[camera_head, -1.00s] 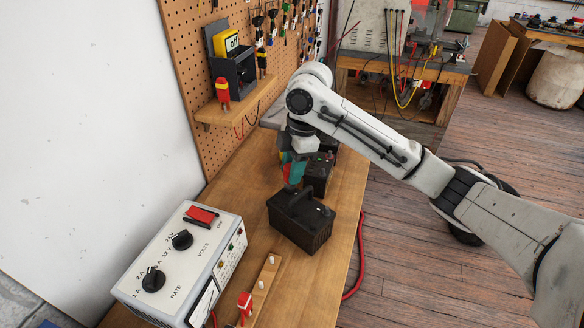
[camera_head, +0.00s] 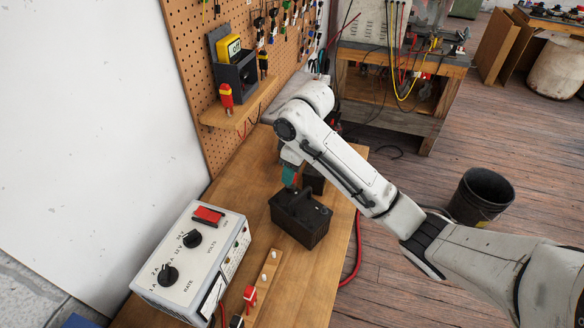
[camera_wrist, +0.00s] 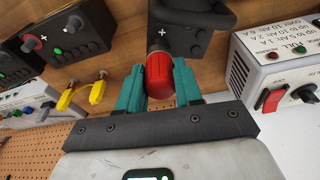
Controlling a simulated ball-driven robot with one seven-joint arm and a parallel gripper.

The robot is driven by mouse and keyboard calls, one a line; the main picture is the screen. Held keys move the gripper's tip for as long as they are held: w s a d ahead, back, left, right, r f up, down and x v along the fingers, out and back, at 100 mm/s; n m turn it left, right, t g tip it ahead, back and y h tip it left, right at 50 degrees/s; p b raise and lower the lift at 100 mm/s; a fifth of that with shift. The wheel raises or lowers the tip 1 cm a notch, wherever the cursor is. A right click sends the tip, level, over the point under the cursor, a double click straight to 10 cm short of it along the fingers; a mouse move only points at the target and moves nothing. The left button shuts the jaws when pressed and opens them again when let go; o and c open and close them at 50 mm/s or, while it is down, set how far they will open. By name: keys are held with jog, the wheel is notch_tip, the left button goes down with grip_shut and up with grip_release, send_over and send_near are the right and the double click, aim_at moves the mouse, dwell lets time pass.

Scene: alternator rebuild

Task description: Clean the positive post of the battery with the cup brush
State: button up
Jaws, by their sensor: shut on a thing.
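The black battery (camera_head: 300,222) with a carry handle stands on the wooden bench; it also shows at the top of the wrist view (camera_wrist: 190,22), with a white plus mark beside one corner. My gripper (camera_head: 290,177) has teal fingers and is at the battery's far left corner. In the wrist view, my gripper (camera_wrist: 158,88) is shut on the red handle of the cup brush (camera_wrist: 160,74). The brush's far end meets the battery's plus corner in the picture. The brush head and the positive post are hidden there, so I cannot tell whether they touch.
A second dark battery (camera_head: 314,181) stands close behind; several more units show in the wrist view. A white charger (camera_head: 194,258) and a wooden strip with pegs (camera_head: 262,285) stand in front. A shelf (camera_head: 240,116) holds a yellow meter (camera_head: 229,47). Bare bench lies right of the battery.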

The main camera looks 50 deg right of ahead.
jog(key=n, duration=0.4)
jog(key=shift+n+y, duration=0.4)
jog(key=n+g+b, duration=0.1)
jog(key=n, duration=0.4)
jog(key=shift+y, duration=0.3)
